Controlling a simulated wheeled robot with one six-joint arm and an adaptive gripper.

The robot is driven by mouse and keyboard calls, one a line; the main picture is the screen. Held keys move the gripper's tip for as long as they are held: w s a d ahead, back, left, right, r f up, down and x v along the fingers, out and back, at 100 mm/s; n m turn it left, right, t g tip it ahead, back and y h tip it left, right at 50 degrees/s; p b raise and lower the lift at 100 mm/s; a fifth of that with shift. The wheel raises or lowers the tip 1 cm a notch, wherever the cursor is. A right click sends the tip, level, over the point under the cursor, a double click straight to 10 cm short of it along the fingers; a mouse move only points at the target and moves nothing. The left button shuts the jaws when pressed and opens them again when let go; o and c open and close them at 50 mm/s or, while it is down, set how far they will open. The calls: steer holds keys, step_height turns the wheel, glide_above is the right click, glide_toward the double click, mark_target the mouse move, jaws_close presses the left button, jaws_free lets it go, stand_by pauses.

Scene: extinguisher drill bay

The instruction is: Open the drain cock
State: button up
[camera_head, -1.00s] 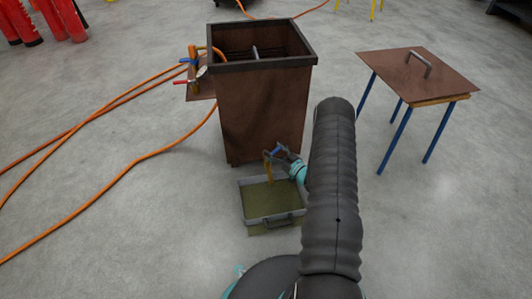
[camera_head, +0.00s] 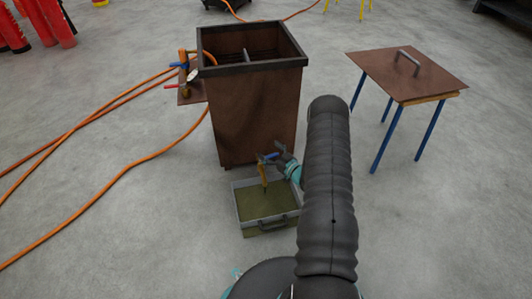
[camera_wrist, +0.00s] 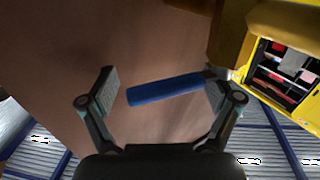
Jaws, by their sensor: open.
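The drain cock (camera_head: 263,174) is a brass-coloured fitting low on the front of the brown metal tank (camera_head: 258,115), above a grey tray (camera_head: 236,205). Its blue lever (camera_head: 268,157) shows small at its top. In the wrist view the blue lever (camera_wrist: 165,89) lies nearly level between the two fingers of my gripper (camera_wrist: 162,86). The fingers are spread, and a gap shows between the lever and the left finger. The lever's right end passes by the right finger; I cannot tell whether they touch. My gripper (camera_head: 283,158) also shows beside the cock in the head view, partly hidden by my arm.
The tray holds murky greenish liquid. A brown-topped table (camera_head: 425,80) with blue legs stands at the right. Orange hoses (camera_head: 120,165) lie on the floor at the left. Red extinguishers (camera_head: 45,22) stand far left. Open floor lies in front.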

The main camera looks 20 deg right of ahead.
step_height(320, 180, up, 9)
steer(key=shift+w, duration=0.1)
stand_by(0.3)
